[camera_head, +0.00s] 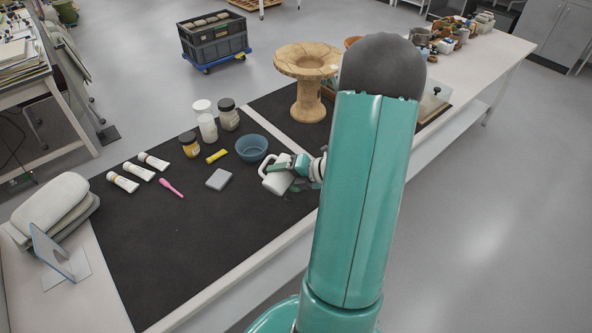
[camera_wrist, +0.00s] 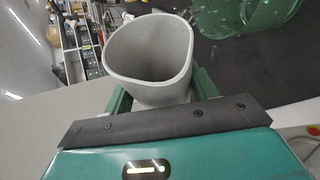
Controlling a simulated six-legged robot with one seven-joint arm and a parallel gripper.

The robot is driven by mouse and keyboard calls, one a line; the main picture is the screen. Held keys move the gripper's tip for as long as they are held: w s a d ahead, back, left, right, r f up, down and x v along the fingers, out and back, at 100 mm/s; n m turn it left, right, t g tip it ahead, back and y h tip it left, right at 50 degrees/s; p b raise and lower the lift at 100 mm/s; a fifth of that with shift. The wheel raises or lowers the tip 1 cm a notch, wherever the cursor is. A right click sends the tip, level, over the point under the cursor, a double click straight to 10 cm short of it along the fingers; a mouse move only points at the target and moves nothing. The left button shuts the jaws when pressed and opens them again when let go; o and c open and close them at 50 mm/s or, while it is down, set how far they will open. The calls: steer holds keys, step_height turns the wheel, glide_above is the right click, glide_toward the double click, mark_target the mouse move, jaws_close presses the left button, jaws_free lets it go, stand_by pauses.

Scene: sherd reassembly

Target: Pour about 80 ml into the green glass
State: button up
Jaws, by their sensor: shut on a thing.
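My gripper (camera_head: 289,175) is shut on a white jug (camera_head: 275,184), which has a handle on its left side and looks tilted in the head view. In the wrist view the jug (camera_wrist: 150,50) is between the fingers of my gripper (camera_wrist: 158,95), its wide mouth facing up the picture. I cannot make out any liquid inside it. A green see-through vessel with pale specks, seemingly the green glass (camera_wrist: 240,14), is cut off by the top edge of the wrist view, right of the jug and apart from it. I cannot pick it out in the head view.
A blue bowl (camera_head: 251,148) stands just behind the jug on the dark mat (camera_head: 215,235). The mat's front is clear.

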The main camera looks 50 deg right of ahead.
steer(key=shift+d+r+m+y+p, duration=0.35)
steer(key=shift+r+m+y+p, duration=0.1)
steer(key=shift+r+m+y, duration=0.2)
stand_by(1.8)
steer(key=shift+s+a+f+n+h, duration=0.1)
steer(key=shift+a+f+n+h, duration=0.55)
steer(key=shift+a, duration=0.1)
steer(key=shift+f+n, duration=0.15)
steer(key=shift+n, duration=0.15)
steer(key=shift+d, duration=0.15)
steer(key=shift+f+n+h, duration=0.5)
steer(key=shift+f+h, duration=0.05)
steer(key=shift+h, duration=0.25)
steer(key=shift+r+n+h, duration=0.15)
steer(key=shift+n+h, duration=0.35)
steer(key=shift+b, duration=0.35)
